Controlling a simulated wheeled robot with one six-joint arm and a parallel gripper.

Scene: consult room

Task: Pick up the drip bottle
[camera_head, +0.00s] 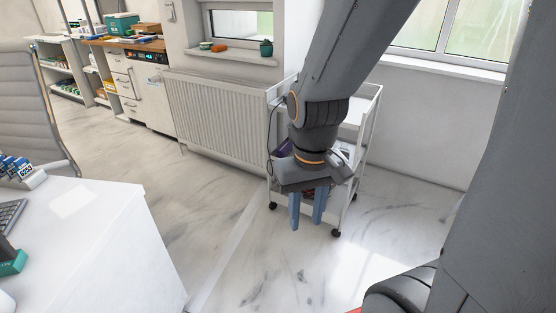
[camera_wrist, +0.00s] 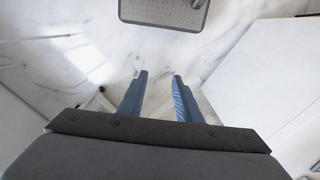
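I cannot make out a drip bottle in either view. My gripper (camera_head: 306,225) hangs pointing down in front of a white wheeled cart, with its two blue fingers apart and nothing between them. In the wrist view my gripper (camera_wrist: 158,76) also shows spread fingers over bare marble floor. My arm and gripper hide much of the cart (camera_head: 359,150), including parts of its shelves. Some dark and purple items show on the cart behind the gripper, too covered to identify.
A white desk (camera_head: 85,240) with a keyboard (camera_head: 10,214) stands at the left, beside a grey chair (camera_head: 58,110). A radiator (camera_head: 215,112) is under the window behind. A counter with drawers (camera_head: 125,80) and shelves stand at the back left. Marble floor (camera_head: 265,270) between desk and cart is clear.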

